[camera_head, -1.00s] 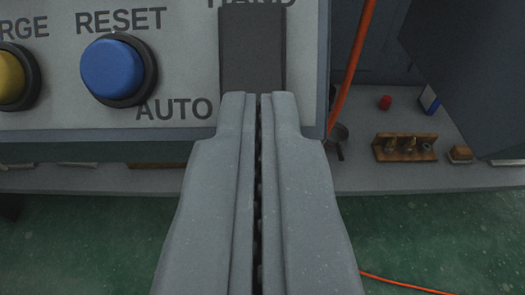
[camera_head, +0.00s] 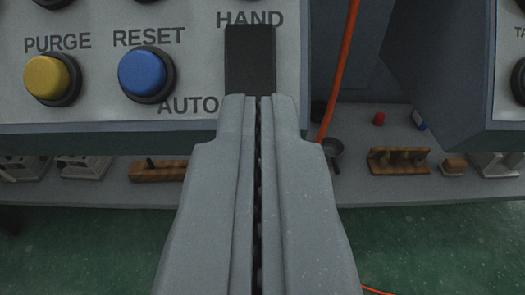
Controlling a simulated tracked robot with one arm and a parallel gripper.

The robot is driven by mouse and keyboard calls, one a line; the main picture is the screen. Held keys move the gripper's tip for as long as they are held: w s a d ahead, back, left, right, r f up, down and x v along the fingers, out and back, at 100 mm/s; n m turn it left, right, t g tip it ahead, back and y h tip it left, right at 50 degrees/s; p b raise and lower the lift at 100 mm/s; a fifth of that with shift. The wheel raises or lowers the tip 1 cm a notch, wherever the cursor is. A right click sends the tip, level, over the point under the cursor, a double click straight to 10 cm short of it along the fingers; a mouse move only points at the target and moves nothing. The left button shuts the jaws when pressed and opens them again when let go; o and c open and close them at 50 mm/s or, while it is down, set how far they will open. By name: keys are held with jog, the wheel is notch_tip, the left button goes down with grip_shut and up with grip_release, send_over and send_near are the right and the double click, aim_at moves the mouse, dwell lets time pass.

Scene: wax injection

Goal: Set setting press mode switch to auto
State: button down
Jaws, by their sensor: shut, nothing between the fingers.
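The mode switch (camera_head: 250,60) is a dark upright rectangular plate on the light grey control panel (camera_head: 200,60). The word HAND stands above it and AUTO stands at its lower left. My gripper (camera_head: 259,98) is shut and empty, pointing at the panel. Its fingertips overlap the lower end of the switch in the picture and hide the panel just below it. I cannot tell whether they touch it. The switch's lever position does not show clearly.
A blue RESET button (camera_head: 142,71) and a yellow PURGE button (camera_head: 48,78) sit left of the switch. An orange cable (camera_head: 340,70) hangs to its right. The green floor is lower.

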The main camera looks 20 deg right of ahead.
jog(key=f+p+v, duration=0.1)
jog(key=v, duration=0.9)
jog(key=shift+f+p, duration=0.35)
jog(key=shift+f, duration=0.15)
jog(key=shift+s+a, duration=0.1)
jog(key=shift+r, duration=0.1)
